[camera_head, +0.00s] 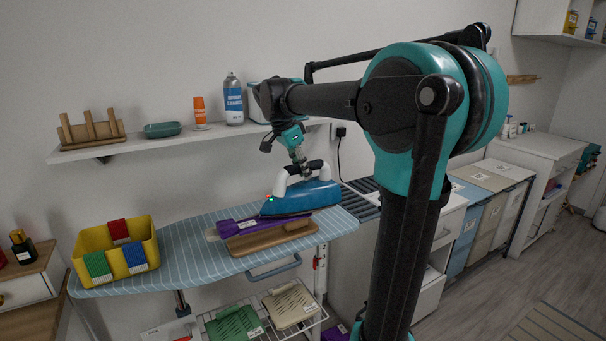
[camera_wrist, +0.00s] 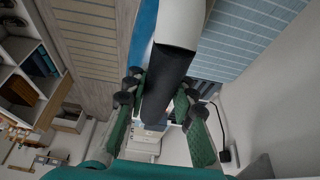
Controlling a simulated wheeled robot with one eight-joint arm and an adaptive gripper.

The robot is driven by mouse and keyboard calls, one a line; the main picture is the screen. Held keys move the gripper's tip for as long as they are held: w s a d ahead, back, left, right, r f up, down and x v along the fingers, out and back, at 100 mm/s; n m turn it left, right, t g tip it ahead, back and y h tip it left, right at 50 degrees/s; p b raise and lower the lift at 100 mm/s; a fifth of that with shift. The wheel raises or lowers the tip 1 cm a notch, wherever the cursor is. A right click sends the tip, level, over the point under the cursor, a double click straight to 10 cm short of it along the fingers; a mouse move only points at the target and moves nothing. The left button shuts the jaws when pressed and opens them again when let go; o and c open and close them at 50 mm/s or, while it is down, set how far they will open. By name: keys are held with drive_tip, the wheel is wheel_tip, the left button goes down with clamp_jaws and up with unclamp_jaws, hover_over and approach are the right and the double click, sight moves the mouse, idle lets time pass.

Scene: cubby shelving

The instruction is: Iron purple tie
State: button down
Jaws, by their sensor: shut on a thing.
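A blue and white iron (camera_head: 300,198) is at the right half of the ironing board, with a small red and green light near its front. My gripper (camera_head: 301,169) is shut on the iron's dark handle from above; the handle also shows between the fingers in the wrist view (camera_wrist: 165,85). The purple tie (camera_head: 231,225) lies on a wooden block (camera_head: 262,240) on the striped ironing board (camera_head: 190,240). The iron is over the tie's right part and hides it. I cannot tell whether its soleplate touches the tie.
A yellow bin (camera_head: 112,262) with rolled red, green and blue cloths stands on the board's left end. A wall shelf (camera_head: 180,138) above holds a spray can (camera_head: 233,100), an orange bottle (camera_head: 200,110) and a teal dish. A wire rack (camera_head: 265,318) is below.

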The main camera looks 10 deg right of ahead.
drive_tip(key=shift+r, duration=2.55)
drive_tip(key=shift+w+d, duration=0.1)
